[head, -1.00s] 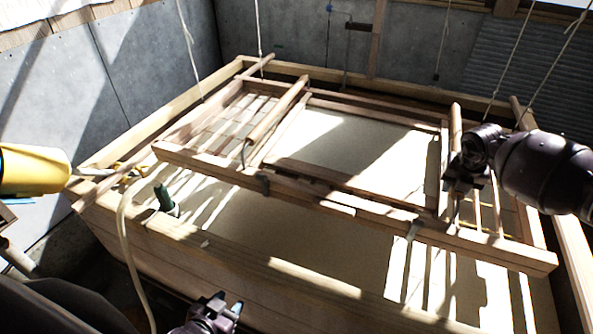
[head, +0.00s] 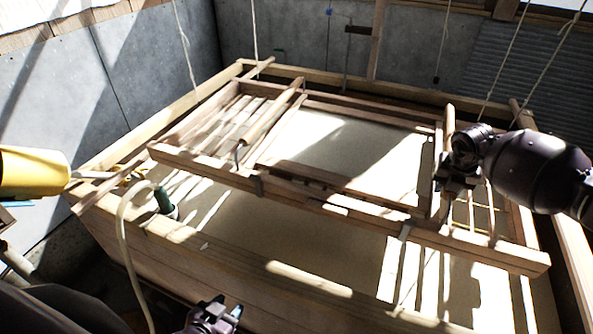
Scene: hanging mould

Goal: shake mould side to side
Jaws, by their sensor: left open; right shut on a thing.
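The wooden mould (head: 335,204) hangs on ropes (head: 184,40) over a large wooden vat (head: 190,250). Pale material (head: 330,145) shows inside its frame. My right gripper (head: 452,182) is at the right part of the mould, shut on an upright handle bar (head: 449,125) of it; the fingers are partly hidden by the wrist. My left gripper (head: 222,318) is open and empty at the bottom of the view, in front of the vat's near wall and apart from the mould.
A pale hose (head: 122,235) loops over the vat's left corner near a green-topped object (head: 163,198). A yellow thing (head: 35,172) juts in at the left. Grey walls (head: 290,40) stand behind the vat.

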